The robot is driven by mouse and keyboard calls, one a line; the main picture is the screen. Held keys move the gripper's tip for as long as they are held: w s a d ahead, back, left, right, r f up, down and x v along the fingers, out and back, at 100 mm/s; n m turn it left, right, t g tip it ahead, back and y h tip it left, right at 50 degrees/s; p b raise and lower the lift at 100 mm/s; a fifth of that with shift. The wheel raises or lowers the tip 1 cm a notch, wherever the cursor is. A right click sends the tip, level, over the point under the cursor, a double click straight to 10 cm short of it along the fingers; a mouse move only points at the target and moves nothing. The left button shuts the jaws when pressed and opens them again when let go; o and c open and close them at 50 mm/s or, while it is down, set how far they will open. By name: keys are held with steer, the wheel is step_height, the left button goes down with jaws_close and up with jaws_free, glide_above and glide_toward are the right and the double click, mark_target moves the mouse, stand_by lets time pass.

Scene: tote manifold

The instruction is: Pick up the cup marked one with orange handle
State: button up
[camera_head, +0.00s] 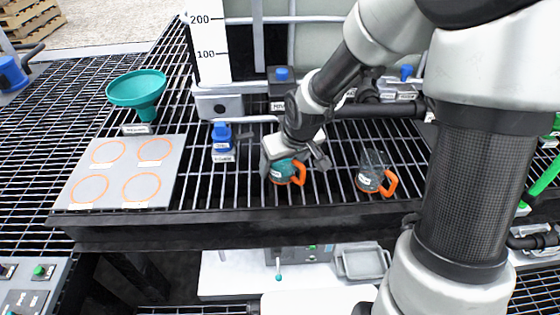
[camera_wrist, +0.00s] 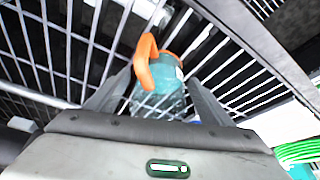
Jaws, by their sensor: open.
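Two cups with orange handles stand on the black grating near its front edge. The left cup (camera_head: 283,173) is teal with a white label, and its orange handle points right. The right cup (camera_head: 370,177) is clear and greyish, also labelled. The marks are too small to read, so I cannot tell which is marked one. My gripper (camera_head: 296,160) is open and low over the left cup, partly hiding it. In the wrist view, the teal cup (camera_wrist: 160,92) lies between the open fingers of my gripper (camera_wrist: 160,86), its handle toward the upper left. Contact cannot be told.
A panel with orange rings (camera_head: 122,171) and a teal funnel (camera_head: 137,91) are at left. A blue-capped bottle (camera_head: 222,138) stands left of the gripper. A marked white scale (camera_head: 208,50) and dark pipe (camera_head: 378,110) are behind. The grating's front edge (camera_head: 240,231) is close.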

steer(key=shift+s, duration=0.1)
steer(key=c, duration=1.3)
steer(key=shift+r, duration=0.1)
steer(key=shift+c, duration=0.2)
